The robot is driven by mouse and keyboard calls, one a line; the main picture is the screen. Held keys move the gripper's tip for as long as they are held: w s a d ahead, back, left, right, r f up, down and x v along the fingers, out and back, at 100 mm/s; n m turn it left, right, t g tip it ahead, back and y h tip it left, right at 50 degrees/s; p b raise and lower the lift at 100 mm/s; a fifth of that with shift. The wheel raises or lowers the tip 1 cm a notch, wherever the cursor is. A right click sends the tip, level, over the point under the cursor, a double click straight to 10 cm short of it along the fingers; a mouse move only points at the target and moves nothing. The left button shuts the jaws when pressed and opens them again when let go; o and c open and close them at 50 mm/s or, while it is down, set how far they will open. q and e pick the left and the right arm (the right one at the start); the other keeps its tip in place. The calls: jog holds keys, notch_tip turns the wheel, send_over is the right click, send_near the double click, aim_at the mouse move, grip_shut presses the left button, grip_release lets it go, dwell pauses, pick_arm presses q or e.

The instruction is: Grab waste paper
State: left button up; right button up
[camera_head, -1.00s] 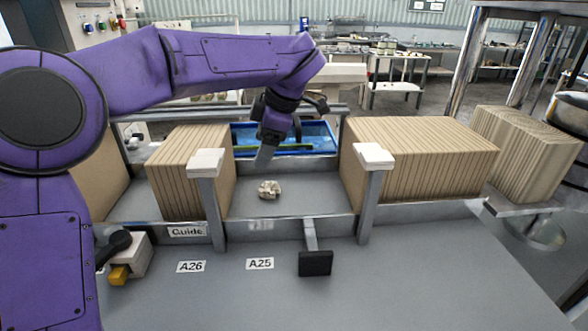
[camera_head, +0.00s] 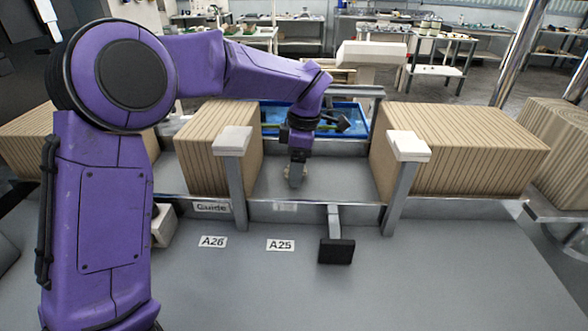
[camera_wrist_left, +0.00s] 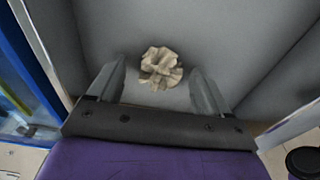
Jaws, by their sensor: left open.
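The waste paper (camera_wrist_left: 161,68) is a crumpled beige ball on the grey floor of the bay between two cardboard stacks. In the left wrist view it lies just beyond and between the two fingertips, with a gap on each side. My left gripper (camera_head: 296,184) points down into the bay over the paper; it also shows in the left wrist view (camera_wrist_left: 158,80), open and empty. In the head view the gripper hides most of the paper. My right gripper is not in view.
A cardboard stack (camera_head: 215,150) stands left of the bay and a larger one (camera_head: 455,150) right of it. Two white-capped posts (camera_head: 232,140) (camera_head: 408,146) rise at the front. A blue tray (camera_head: 352,117) lies behind. A black pad (camera_head: 336,251) on a bracket stands in front.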

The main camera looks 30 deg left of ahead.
pick_arm(q)
jog(key=shift+c, duration=0.3)
jog(key=shift+w+d, duration=0.15)
jog(key=shift+w, duration=0.05)
jog(key=c, duration=1.1)
jog(key=shift+o, duration=0.2)
jog(key=shift+s, duration=0.15)
